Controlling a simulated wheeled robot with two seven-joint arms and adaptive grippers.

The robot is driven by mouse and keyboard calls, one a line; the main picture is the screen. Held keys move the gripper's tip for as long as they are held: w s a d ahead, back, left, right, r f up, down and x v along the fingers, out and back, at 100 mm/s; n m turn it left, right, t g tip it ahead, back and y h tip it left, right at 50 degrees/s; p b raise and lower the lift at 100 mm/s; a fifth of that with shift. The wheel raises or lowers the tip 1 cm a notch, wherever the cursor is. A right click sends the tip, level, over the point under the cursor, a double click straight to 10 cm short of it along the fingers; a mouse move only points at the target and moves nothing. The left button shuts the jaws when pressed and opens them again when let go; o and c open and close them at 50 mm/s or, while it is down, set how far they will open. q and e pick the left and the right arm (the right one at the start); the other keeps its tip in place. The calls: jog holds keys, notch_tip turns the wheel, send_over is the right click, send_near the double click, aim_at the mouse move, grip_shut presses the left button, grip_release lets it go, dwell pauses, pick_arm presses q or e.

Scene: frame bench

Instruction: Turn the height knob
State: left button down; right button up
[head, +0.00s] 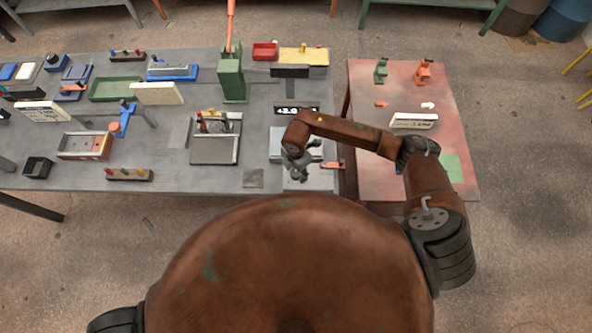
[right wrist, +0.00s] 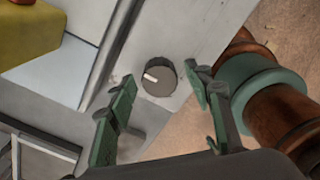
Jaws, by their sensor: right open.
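The height knob (right wrist: 159,76) is a dark round dial with a white pointer mark, set on a light grey panel (right wrist: 190,30) in the right wrist view. My right gripper (right wrist: 160,84) is open, with one green finger to the left of the knob and one to the right. I see a gap on each side, so the fingers look apart from the knob. In the head view my right gripper (head: 298,170) is over the front right part of the grey bench, and the knob cannot be made out there. My left gripper is out of view.
A small display (head: 297,108) stands behind the gripper. A green press (head: 232,78) with an orange lever is further back. A red side table (head: 385,170) stands to the right. Several fixtures and trays fill the grey bench (head: 215,180) to the left.

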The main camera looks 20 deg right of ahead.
jog(key=c, duration=1.1)
jog(key=shift+c, duration=0.3)
jog(key=shift+n, duration=0.3)
jog(key=n+b, duration=0.4)
jog(key=shift+f, duration=0.2)
jog(key=n+b, duration=0.4)
jog(key=n, duration=0.1)
jog(key=n+b, duration=0.8)
jog(key=n, duration=0.1)
jog(key=shift+b, duration=0.3)
jog(key=n+b, duration=0.8)
jog(key=n, duration=0.1)
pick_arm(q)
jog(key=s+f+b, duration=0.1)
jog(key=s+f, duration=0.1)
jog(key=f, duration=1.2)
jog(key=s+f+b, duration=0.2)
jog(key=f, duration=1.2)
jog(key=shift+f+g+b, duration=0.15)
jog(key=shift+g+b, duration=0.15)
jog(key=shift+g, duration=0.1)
pick_arm(e)
jog(key=shift+r+n, duration=0.15)
jog(key=shift+n, duration=1.95)
